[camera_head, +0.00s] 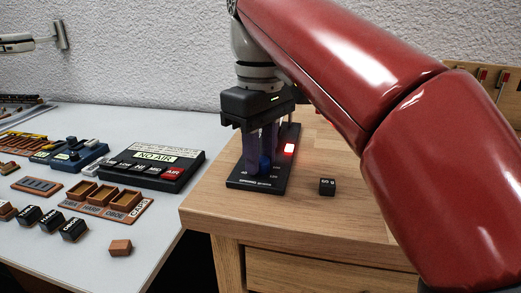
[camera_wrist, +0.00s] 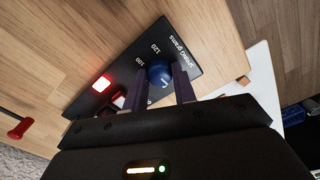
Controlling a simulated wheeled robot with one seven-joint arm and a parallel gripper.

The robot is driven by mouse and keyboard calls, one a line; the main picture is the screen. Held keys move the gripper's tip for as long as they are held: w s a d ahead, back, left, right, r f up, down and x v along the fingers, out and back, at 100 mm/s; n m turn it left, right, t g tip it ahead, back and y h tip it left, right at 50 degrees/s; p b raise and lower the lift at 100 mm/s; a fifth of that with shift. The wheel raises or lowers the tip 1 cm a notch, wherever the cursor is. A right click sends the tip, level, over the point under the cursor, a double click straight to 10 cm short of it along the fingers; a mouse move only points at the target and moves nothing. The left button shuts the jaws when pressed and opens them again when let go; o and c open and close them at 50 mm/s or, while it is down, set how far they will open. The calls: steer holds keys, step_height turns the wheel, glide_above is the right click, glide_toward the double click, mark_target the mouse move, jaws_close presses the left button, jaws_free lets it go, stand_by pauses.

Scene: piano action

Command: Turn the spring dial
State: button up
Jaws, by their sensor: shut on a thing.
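The spring dial is a blue round knob (camera_wrist: 159,73) on a dark panel (camera_wrist: 112,75) with white marks and the word "grams". In the head view the blue knob (camera_head: 264,163) shows low between my fingers, and the panel (camera_head: 255,184) lies on the wooden bench top. A square lamp (camera_wrist: 101,83) on the panel glows red; it also shows in the head view (camera_head: 289,148). My gripper (camera_wrist: 156,86) points down over the panel, its two purple fingers shut on the knob from both sides. The fingers hide part of the dial marks.
A small black cube (camera_head: 327,186) marked "60 g" stands on the bench right of the panel. A white table (camera_head: 165,230) at left holds a "NO AIR" box (camera_head: 152,164), a blue device (camera_head: 70,152), wooden trays and several labelled blocks.

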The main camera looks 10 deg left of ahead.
steer(key=shift+r+m+p, duration=0.2)
steer(key=shift+m+p, duration=0.4)
steer(key=shift+p, duration=0.1)
steer(key=shift+f+m+p, duration=0.15)
steer(key=shift+m+p, duration=0.15)
steer(key=shift+m, duration=0.4)
steer(key=o, duration=1)
